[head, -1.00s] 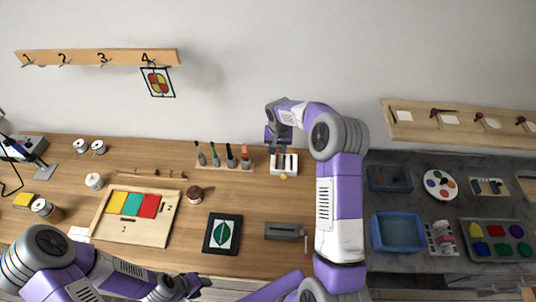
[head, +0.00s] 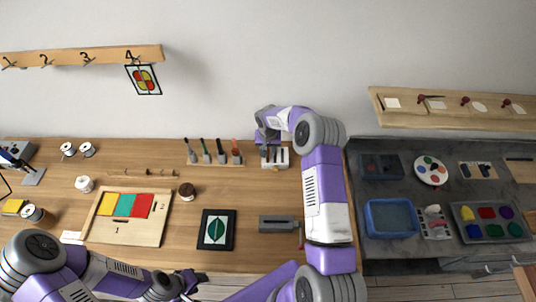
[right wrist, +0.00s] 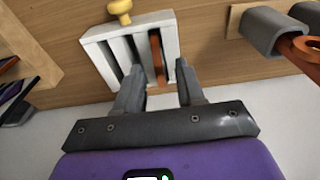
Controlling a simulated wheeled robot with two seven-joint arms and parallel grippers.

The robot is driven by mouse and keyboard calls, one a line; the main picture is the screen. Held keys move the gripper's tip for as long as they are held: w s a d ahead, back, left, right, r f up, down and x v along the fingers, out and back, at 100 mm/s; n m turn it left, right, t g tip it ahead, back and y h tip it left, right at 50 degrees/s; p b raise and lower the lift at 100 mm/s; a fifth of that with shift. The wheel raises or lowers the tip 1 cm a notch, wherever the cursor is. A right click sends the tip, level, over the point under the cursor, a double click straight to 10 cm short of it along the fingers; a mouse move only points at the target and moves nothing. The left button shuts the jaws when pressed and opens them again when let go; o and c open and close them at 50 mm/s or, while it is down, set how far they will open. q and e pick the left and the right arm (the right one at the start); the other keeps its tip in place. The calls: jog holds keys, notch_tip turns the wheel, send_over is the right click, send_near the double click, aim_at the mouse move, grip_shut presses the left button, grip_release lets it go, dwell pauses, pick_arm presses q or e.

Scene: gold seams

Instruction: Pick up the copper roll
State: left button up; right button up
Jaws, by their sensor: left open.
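A dark copper-brown roll (head: 187,190) sits on the wooden table, right of the board with coloured panes; it looks like the copper roll. My left gripper (head: 190,281) is open and empty at the table's front edge, in front of the roll and apart from it. My right gripper is at the white slotted block (head: 283,159) at the back of the table, away from the roll. In the right wrist view its fingers (right wrist: 160,88) are apart, close to the white block (right wrist: 150,48), which has a yellow knob and a copper-coloured strip in a slot.
The wooden board (head: 100,228) with coloured panes lies left of the roll. A dark-framed leaf panel (head: 231,244) lies to its front right. A rack of upright tools (head: 215,162) stands behind. A grey tool (head: 279,224) lies further right. White spools (head: 84,184) stand at the left.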

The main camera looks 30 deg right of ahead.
aim_at(268, 149)
jog(key=shift+c, duration=0.4)
grip_shut()
notch_tip(268, 149, up, 8)
jog(key=shift+r, duration=0.1)
jog(key=shift+s+d+f+b, duration=0.15)
jog(key=shift+s+d+f, duration=0.2)
jog(key=shift+f, duration=0.4)
jog(key=shift+s+d+f+b, duration=0.1)
jog(key=shift+d+f+b, duration=0.1)
jog(key=shift+d+f, duration=0.4)
jog(key=shift+s+d+f+b, duration=0.15)
jog(key=shift+s+d+f, duration=0.15)
jog(key=shift+f, duration=0.55)
